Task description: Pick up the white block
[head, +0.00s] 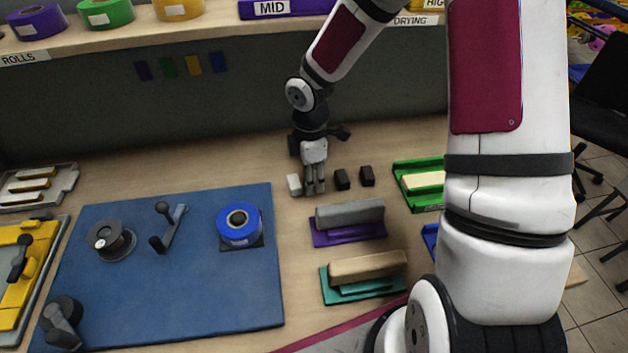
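The white block (294,185) stands on the wooden table toward the back, left of two small dark blocks. My gripper (315,190) points down just right of the white block, with its fingertips low near the table. The fingers look close together, and no block shows between them. From this angle I cannot tell how far apart they are or whether one touches the white block.
Dark blocks (342,179) (367,176) stand close right of my gripper. Purple (348,233) and teal (362,290) bases with padded tops lie nearer. A blue mat (190,300) carries a blue tape roll (239,238). A shelf (150,39) crosses the back.

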